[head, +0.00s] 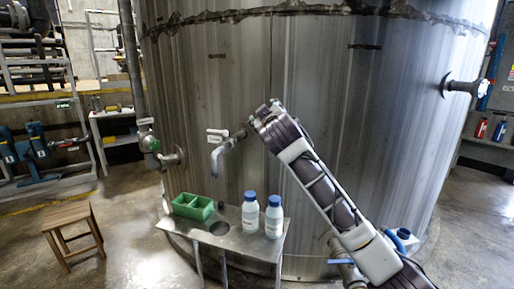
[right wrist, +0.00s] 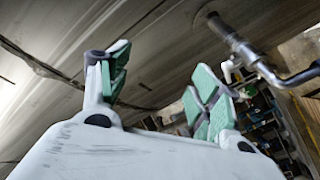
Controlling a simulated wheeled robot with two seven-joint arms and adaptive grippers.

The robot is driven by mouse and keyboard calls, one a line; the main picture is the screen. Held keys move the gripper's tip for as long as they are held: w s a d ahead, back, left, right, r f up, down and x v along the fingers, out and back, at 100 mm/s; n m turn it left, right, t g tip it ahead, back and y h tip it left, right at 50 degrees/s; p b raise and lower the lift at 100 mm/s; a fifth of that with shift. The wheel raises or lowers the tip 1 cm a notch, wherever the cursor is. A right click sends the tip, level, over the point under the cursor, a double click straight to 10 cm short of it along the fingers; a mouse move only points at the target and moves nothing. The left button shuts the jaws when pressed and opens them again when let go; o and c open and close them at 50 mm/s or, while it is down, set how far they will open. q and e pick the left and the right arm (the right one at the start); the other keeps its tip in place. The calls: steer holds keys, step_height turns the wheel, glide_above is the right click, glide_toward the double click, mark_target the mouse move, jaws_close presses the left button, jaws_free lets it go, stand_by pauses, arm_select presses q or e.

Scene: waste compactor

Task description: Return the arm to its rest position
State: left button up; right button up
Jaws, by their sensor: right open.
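My right arm (head: 322,185) comes in from the lower right and reaches up in front of the large steel tank (head: 400,110). Its far end is raised beside the tap (head: 232,145), above the small steel table (head: 240,242). The gripper's fingers are hard to make out in the head view. In the right wrist view my right gripper (right wrist: 162,85) is open, its two green-padded fingers wide apart with nothing between them. The tank wall lies behind the fingers, and the tap pipe (right wrist: 255,58) is to their right, apart from them. My left gripper is not in view.
Two white bottles with blue caps (head: 250,213) (head: 273,217) stand on the table below the arm. A green divided bin (head: 192,206) sits at its left end. A wooden stool (head: 70,225) stands on the left, with open floor around it. A valve (head: 460,86) projects at right.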

steer(key=s+d+f+m+g, duration=0.25)
steer(key=d+f, duration=0.25)
steer(key=f, duration=1.1)
steer(key=s+d+f+m+g, duration=0.1)
steer(key=s+d+f+g, duration=0.25)
steer(key=f, duration=1.25)
steer(key=s+d+f+m+g, duration=0.25)
steer(key=s+d+f, duration=0.2)
steer(key=f, duration=1.15)
steer(key=s+d+f+g+h, duration=0.1)
steer(key=s+d+f+g, duration=0.25)
steer(key=s+f, duration=1.15)
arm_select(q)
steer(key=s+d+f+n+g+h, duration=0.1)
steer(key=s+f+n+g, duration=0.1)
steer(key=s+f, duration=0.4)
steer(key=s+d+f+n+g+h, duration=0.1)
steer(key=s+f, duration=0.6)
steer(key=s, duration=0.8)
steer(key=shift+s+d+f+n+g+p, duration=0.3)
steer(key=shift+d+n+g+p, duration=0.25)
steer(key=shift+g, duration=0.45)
arm_select(e)
steer(key=s+f+g, duration=0.4)
steer(key=s+f, duration=1)
steer(key=s, duration=0.5)
steer(key=shift+s+f, duration=0.15)
steer(key=shift+f, duration=0.2)
